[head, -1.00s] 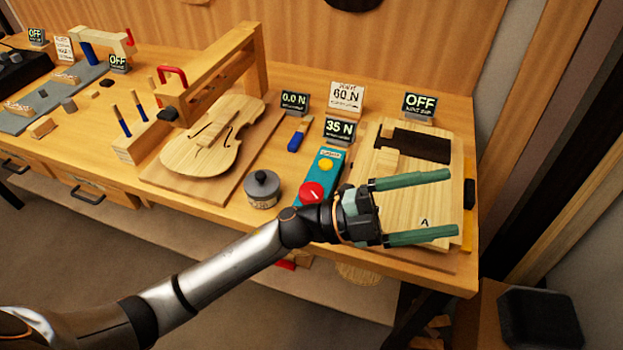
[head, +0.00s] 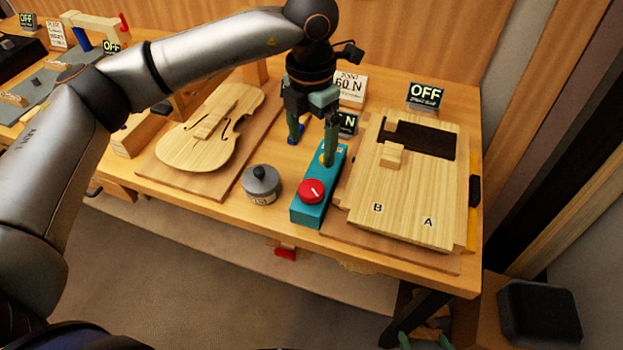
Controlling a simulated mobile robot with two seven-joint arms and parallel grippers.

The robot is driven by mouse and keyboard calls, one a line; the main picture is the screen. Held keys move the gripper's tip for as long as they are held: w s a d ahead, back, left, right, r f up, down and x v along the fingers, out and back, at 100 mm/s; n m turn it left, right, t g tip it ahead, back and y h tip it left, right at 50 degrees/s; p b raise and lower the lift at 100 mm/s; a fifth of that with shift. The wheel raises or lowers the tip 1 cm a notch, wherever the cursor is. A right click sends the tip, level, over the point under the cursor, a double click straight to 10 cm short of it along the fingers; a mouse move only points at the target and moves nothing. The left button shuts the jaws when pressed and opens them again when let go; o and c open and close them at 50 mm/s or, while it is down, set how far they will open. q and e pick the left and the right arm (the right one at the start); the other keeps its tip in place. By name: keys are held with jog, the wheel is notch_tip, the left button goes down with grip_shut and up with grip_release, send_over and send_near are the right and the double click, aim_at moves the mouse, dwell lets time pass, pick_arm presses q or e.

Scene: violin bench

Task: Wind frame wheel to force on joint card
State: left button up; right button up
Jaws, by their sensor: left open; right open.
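The joint card (head: 350,87) stands at the back of the bench and reads 60 N, its left edge hidden by my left gripper (head: 312,153). That gripper is open and points down, its fingers above the back end of a teal box (head: 319,205). A red round knob (head: 312,191) with a white pointer sits on the box's front end. A display (head: 348,124) behind the box shows an N, its number hidden. The wooden frame (head: 140,136) over the violin is mostly hidden by my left arm. My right gripper (head: 425,342) barely shows at the bottom edge, open.
A violin body (head: 212,132) lies on a board at left. A grey lidded pot (head: 262,186) stands between it and the teal box. A wooden panel (head: 400,215) marked A and B lies at right, with an OFF sign (head: 425,95) behind it. A blue-handled tool is partly hidden behind the gripper.

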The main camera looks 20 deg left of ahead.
aim_at(311, 188)
pick_arm(q)
notch_tip(311, 188, down, 12)
jog(key=shift+f+p, duration=0.1)
jog(key=shift+p, duration=0.85)
jog(key=c, duration=1.4)
jog(key=shift+o, duration=0.2)
jog(key=shift+f+m+b, duration=0.25)
jog(key=shift+m+b, duration=0.75)
jog(key=shift+b, duration=0.2)
jog(key=shift+r+m, duration=0.1)
jog(key=shift+m, duration=0.2)
jog(key=shift+r+m+b, duration=0.15)
jog(key=shift+m+b, duration=0.15)
jog(key=o, duration=1.4)
jog(key=shift+c, duration=0.2)
